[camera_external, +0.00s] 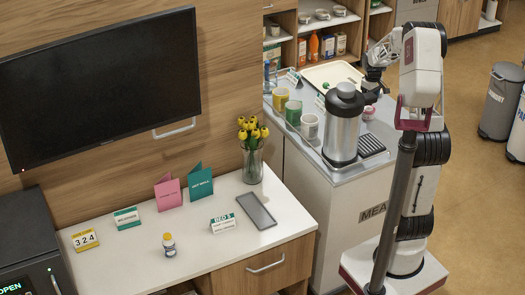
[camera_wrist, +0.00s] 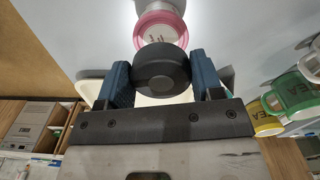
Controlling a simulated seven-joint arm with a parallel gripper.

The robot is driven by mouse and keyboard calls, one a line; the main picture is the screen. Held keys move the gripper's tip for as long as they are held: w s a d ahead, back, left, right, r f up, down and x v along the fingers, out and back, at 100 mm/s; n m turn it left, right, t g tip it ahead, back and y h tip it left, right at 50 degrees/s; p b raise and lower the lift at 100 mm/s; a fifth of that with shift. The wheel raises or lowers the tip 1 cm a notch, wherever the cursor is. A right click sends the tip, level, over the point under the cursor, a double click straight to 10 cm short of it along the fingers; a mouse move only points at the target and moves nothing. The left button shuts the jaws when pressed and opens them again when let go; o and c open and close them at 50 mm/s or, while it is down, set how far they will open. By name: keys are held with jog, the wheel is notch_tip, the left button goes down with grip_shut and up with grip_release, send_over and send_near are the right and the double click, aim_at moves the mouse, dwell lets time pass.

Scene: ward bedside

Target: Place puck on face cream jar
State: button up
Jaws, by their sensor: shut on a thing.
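In the wrist view my gripper (camera_wrist: 160,62) is shut on a black round puck (camera_wrist: 160,72), with a blue finger pressed on each side. A pink and white jar (camera_wrist: 160,28), which looks like the face cream jar, shows just beyond the puck, which hides part of it. I cannot tell whether the puck and jar touch. In the external view the jar (camera_external: 369,113) stands on the grey counter, right of the steel urn.
The tall steel urn (camera_external: 342,125) stands close left of the jar, with a drip grille (camera_external: 371,145) in front. Yellow, green and white mugs (camera_external: 309,127) line the counter's left side. A cream tray (camera_external: 331,72) lies at the back.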

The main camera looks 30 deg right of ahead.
aim_at(369, 109)
jog(key=shift+f, duration=1.85)
jog(key=shift+f, duration=0.15)
jog(key=o, duration=1.1)
notch_tip(369, 109, up, 12)
jog(key=shift+r, duration=0.15)
jog(key=shift+a, duration=0.1)
